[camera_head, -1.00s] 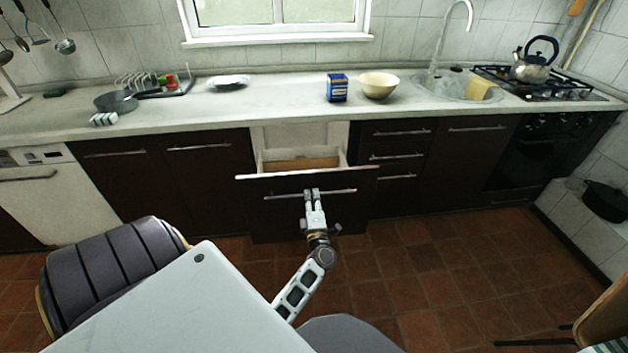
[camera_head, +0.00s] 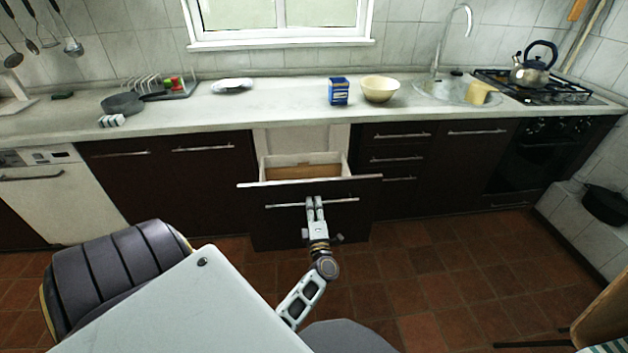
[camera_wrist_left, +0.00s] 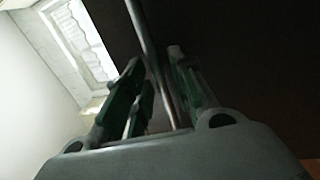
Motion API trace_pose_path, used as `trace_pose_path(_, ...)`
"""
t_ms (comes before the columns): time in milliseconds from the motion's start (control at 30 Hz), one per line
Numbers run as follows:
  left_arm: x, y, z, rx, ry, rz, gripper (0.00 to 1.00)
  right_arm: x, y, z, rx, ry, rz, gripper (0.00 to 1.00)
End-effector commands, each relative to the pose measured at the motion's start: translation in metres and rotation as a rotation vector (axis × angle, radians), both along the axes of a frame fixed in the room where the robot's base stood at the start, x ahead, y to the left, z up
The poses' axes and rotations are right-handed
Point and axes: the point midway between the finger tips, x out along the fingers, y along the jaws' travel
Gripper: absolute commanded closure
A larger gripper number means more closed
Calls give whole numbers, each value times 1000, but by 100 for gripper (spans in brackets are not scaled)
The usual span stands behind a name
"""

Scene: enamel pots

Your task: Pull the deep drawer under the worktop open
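The deep drawer (camera_head: 285,230) under the worktop (camera_head: 290,115) has a tall dark front with a pale top edge. It stands partly open, and its white inner walls and brown floor show behind the front. A metal bar handle (camera_head: 340,201) runs across the front. My left gripper (camera_head: 314,203) is at the middle of this handle. My right gripper is not in view.
Closed dark cabinets stand left of the drawer, smaller closed drawers (camera_head: 398,158) right of it. A blue box (camera_head: 338,92) and a cream bowl (camera_head: 380,89) stand on the worktop above. The tiled floor (camera_head: 420,265) before the drawer is clear to the right.

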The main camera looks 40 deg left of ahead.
Motion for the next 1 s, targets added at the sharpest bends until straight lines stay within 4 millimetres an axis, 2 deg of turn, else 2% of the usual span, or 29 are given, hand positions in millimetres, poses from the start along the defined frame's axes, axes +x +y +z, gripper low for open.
trace_pose_path(567,-5,-6,-2,-1,1,0,68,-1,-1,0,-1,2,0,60)
trace_pose_path(1000,-36,-41,-14,-7,7,0,68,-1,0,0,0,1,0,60)
